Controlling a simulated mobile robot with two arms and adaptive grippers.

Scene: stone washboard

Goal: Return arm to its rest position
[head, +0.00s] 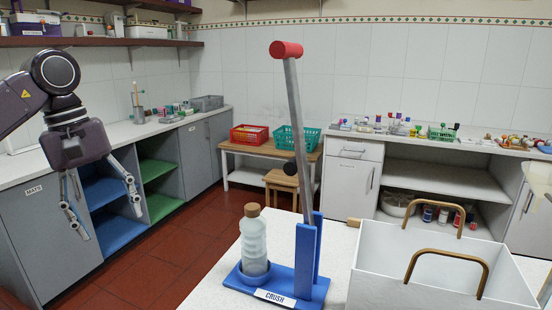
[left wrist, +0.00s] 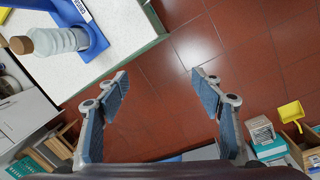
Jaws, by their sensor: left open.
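My left gripper (head: 108,207) hangs at the left of the head view, fingers pointing down, in front of the blue and green shelves. It is open and empty. In the left wrist view, its two spread fingers (left wrist: 162,93) have only red floor tiles between them. It is well apart from the bottle (head: 253,242), which stands upright with a cork-coloured cap in the blue crusher (head: 310,255) on the white table. The crusher's lever with a red knob (head: 286,49) points up. The bottle also shows in the left wrist view (left wrist: 62,40). My right gripper is not in view.
A white box with wooden handles (head: 390,270) stands right of the crusher on the table (head: 213,291). Counters with small items run along the left and back walls. A red basket (head: 249,134) and a teal basket (head: 296,138) sit on a low bench. Red floor lies open between.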

